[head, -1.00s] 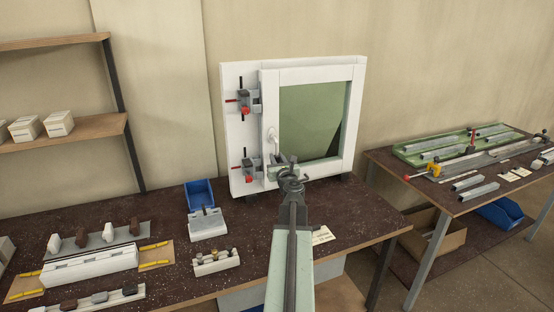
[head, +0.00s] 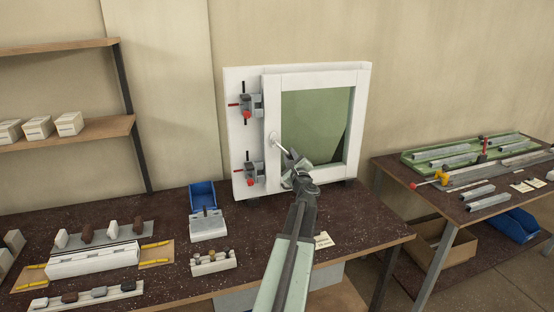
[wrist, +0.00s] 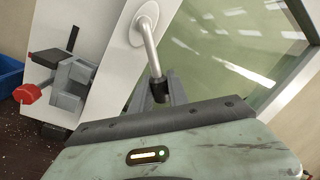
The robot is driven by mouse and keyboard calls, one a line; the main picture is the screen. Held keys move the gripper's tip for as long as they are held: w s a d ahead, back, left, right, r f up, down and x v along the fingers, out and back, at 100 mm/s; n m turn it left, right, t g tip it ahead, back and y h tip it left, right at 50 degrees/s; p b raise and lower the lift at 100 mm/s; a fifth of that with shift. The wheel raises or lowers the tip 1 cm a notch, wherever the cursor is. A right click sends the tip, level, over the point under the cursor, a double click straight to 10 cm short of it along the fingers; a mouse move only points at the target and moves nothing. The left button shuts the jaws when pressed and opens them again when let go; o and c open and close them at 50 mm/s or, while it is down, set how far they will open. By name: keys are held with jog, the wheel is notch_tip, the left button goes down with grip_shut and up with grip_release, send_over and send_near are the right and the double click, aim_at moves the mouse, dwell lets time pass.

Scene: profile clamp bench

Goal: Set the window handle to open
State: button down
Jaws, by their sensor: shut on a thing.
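The white window frame (head: 270,112) with its greenish pane (head: 312,118) stands upright at the back of the bench. The window handle (head: 280,144) is a pale lever on the left stile, slanting down and to the right from its pivot. In the wrist view the handle (wrist: 150,45) runs from its round base to a dark tip between my jaws. My gripper (head: 293,159) is shut on the handle's free end; its jaws also show in the wrist view (wrist: 160,90). The far side of the grip is hidden.
Two red-tipped clamps (head: 248,106) (head: 250,174) sit left of the handle; the lower one (wrist: 62,85) shows close by in the wrist view. A blue bin (head: 202,194) and small fixtures (head: 209,227) stand on the bench at left. A side table (head: 475,195) holds profiles.

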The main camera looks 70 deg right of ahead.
jog(key=n, duration=0.1)
jog(key=r+n, duration=0.1)
jog(key=r+n+t+p, duration=0.1)
jog(key=shift+w+d+n, duration=0.1)
jog(key=shift+d+n, duration=0.15)
jog(key=shift+n, duration=0.05)
jog(key=s+r+n+p, duration=0.1)
jog(key=s+r+n, duration=0.1)
jog(key=n, duration=0.1)
jog(key=shift+d+n+p, duration=0.3)
jog(key=shift+d+p, duration=0.05)
jog(key=shift+d, duration=0.05)
jog(key=shift+s+r+n+t+y+p, duration=0.15)
jog(key=shift+r+n+t+p, duration=0.2)
jog(key=shift+n, duration=0.4)
jog(key=shift+s+r+n+t+y+p, duration=0.15)
jog(key=shift+r+n+p, duration=0.3)
jog(key=shift+n, duration=0.3)
